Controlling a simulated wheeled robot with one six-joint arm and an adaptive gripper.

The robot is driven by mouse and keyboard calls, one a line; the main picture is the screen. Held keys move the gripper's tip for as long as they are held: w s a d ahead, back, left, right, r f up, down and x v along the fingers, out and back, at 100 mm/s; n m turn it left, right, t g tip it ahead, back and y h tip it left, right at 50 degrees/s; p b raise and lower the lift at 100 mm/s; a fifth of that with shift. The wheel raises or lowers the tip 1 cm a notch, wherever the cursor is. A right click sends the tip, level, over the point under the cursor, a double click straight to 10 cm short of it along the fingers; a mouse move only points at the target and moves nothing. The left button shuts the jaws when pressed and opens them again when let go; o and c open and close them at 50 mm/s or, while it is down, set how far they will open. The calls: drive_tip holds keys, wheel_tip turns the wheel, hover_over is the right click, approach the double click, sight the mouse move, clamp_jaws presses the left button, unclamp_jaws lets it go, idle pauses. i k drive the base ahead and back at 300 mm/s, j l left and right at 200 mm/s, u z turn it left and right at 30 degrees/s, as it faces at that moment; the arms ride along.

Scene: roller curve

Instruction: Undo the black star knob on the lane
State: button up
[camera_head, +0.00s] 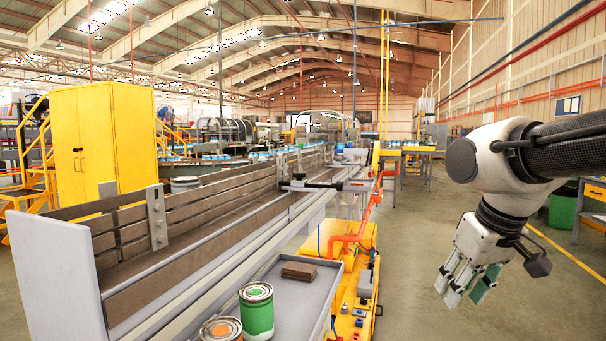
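The lane (230,245) is a long conveyor channel with brown slatted side boards and pale metal rails, running from the near left toward the back. A dark bracket (310,187) lies across the lane near the middle of the view. A small black knob-like part (337,186) shows at its right end; it is too small to make out a star shape. My gripper (465,291) hangs at the right, pointing down, well apart from the lane and bracket. Its fingers, with green pads, look spread, with nothing between them.
A grey tray (300,312) beside the lane holds a green can (256,312), an orange-topped can (221,330) and brown blocks (299,270). A yellow machine (350,275) with orange piping stands between lane and gripper.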

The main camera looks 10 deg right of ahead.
sight(298, 175)
drive_tip(key=k+u, duration=0.15)
drive_tip(key=u, duration=1)
drive_tip(key=i+l, duration=0.1)
drive_tip(key=l, duration=0.6)
drive_tip(key=i+l, duration=0.1)
drive_tip(key=l, duration=0.6)
drive_tip(key=i+l+u, duration=0.1)
drive_tip(key=l, duration=0.55)
